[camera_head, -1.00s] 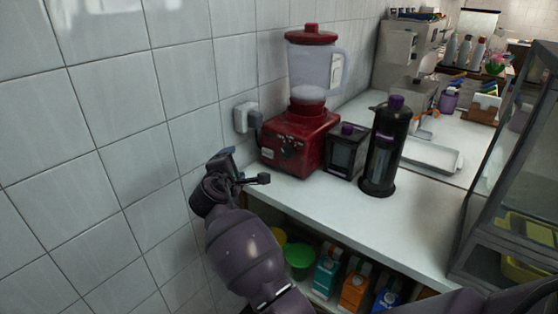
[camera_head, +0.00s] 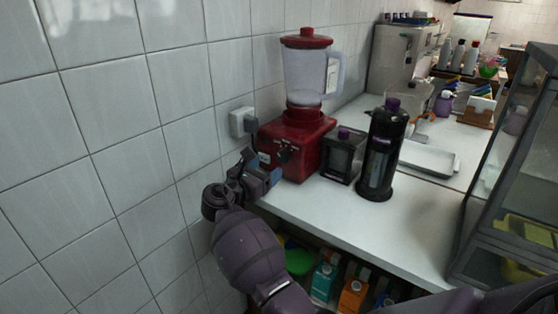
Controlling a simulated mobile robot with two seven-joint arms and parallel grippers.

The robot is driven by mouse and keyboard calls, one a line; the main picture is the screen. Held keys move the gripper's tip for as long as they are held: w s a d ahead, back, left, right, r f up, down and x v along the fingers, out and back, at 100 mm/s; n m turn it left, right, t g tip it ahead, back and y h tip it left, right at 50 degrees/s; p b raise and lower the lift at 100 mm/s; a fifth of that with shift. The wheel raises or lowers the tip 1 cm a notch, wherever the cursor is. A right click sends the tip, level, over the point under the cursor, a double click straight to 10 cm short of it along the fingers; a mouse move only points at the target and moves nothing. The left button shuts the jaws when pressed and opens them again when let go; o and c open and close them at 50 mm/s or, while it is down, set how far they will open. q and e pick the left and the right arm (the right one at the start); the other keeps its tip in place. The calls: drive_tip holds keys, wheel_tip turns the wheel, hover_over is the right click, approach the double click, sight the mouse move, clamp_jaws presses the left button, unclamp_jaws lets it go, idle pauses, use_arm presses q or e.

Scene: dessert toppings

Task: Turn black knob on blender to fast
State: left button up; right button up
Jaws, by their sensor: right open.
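The red blender (camera_head: 305,130) with its clear jug (camera_head: 306,75) and red lid stands on the white counter against the tiled wall. Its black knob (camera_head: 285,155) is on the front of the red base. The knob's setting is too small to read. My right gripper (camera_head: 268,175) is open at the front left of the base, just below and left of the knob. I cannot tell whether the gripper touches the base. My left gripper is not in view.
A small black box-shaped appliance (camera_head: 343,154) and a tall black dispenser (camera_head: 382,150) stand right of the blender. A wall plug (camera_head: 240,121) is behind it. The front counter (camera_head: 335,208) is clear. Cartons (camera_head: 324,281) stand on the shelf below.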

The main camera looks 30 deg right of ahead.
sight(281, 158)
drive_tip(key=x, duration=0.7)
drive_tip(key=shift+b, duration=0.4)
drive_tip(key=c, duration=0.9)
